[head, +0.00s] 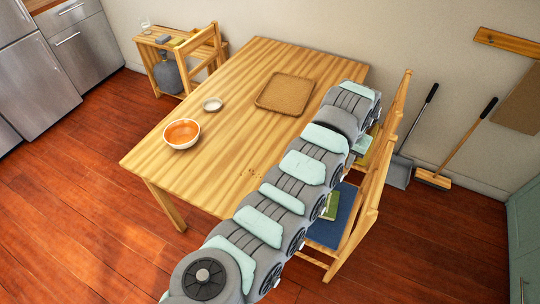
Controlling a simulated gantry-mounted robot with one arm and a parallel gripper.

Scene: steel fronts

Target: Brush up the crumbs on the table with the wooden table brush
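A few small dark brown specks, which look like crumbs (252,172), lie on the wooden table (210,125) near its front right edge, beside my arm. My arm runs from the bottom of the picture up to the table's far right side and covers part of the right edge. My gripper does not show. I cannot make out the wooden table brush; it may be hidden behind my arm or too small to tell.
An orange-filled bowl (182,133), a small white dish (213,104) and a brown mat (285,93) are on the table. Chairs (372,190) stand along its right side. A broom (433,180) and a long-handled dustpan (400,172) lean on the wall. A side table (150,42) holds small items.

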